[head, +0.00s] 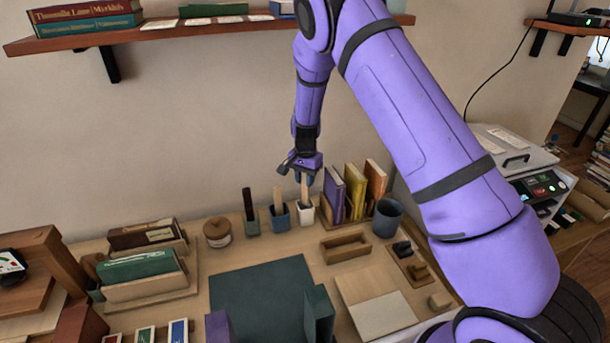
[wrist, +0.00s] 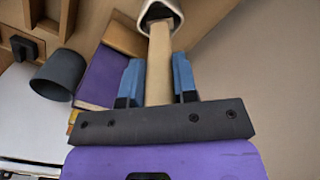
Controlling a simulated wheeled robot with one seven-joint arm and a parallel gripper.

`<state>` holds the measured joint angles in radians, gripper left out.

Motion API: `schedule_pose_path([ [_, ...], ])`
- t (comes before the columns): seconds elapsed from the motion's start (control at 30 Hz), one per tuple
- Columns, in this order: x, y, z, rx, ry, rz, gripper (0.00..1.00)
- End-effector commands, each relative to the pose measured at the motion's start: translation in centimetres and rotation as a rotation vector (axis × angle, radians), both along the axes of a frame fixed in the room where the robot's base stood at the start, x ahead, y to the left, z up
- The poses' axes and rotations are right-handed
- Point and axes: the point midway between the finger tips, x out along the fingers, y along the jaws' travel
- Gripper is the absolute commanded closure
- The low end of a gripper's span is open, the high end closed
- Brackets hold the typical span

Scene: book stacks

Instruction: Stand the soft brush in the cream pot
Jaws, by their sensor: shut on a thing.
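The cream pot (head: 305,213) stands at the back of the desk, right of two other small pots. My gripper (head: 304,182) is directly above it, pointing down. In the wrist view my gripper (wrist: 158,78) has its two blue fingers shut on a flat, pale wooden handle, which I take to be the soft brush (wrist: 160,52). The far end of the brush (head: 305,194) goes into the mouth of the cream pot (wrist: 160,10). That end is hidden, so I cannot tell whether it touches the bottom.
A blue pot (head: 281,216) and a green pot (head: 251,225), each holding an upright handle, stand just left. Upright books (head: 355,193) and a dark grey cup (head: 388,218) stand close on the right. A wall shelf (head: 160,35) hangs above left.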

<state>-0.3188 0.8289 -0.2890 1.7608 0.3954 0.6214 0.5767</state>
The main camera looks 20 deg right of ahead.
Motion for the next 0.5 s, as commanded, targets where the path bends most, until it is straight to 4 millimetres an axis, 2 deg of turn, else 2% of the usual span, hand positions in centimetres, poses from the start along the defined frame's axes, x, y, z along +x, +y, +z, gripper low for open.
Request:
schedule_pose_path([
  [0.4, 0.00, -0.01, -0.27, 0.000, 0.000, 0.000, 1.00],
  [0.43, 0.00, -0.01, -0.27, 0.000, 0.000, 0.000, 0.66],
  [0.5, 0.00, -0.01, -0.27, 0.000, 0.000, 0.000, 0.50],
])
